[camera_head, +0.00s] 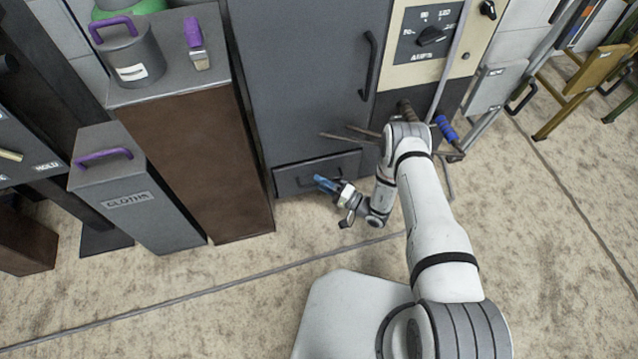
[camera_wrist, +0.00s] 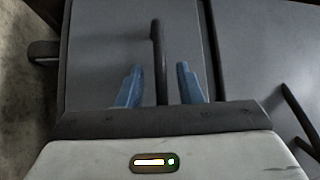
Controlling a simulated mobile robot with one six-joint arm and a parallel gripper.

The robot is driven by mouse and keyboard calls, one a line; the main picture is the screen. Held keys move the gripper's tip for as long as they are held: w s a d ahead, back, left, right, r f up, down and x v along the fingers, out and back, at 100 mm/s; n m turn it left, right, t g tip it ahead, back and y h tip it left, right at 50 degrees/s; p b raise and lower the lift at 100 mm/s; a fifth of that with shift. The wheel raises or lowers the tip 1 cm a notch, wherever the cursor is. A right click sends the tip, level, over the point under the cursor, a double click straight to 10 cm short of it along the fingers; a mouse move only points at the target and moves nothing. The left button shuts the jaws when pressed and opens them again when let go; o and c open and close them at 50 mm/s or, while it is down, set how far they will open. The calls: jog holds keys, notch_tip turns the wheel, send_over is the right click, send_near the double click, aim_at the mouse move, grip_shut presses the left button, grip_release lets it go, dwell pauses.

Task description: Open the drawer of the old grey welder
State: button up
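The grey welder (camera_head: 300,80) stands at the back middle, with a tall door and a dial panel marked AMPS (camera_head: 430,38). Its low drawer (camera_head: 292,178) is at the bottom near the floor and looks shut. In the wrist view the grey drawer front (camera_wrist: 95,50) fills the middle, with a dark bar handle (camera_wrist: 158,45) sticking out. My gripper (camera_wrist: 159,75) has blue fingers, open, one on each side of the handle with gaps. In the head view my gripper (camera_head: 322,183) is at the drawer front, hiding part of the handle.
The welder's door has a dark curved handle (camera_head: 368,68). Rods and a blue grip (camera_head: 446,129) stick out near my arm. A brown cabinet (camera_head: 200,165) and a grey CLOTHS bin (camera_head: 140,195) stand at left. The floor (camera_head: 230,275) before the drawer is clear.

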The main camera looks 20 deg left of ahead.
jog(key=shift+a, duration=0.3)
grip_shut()
dwell(0.5)
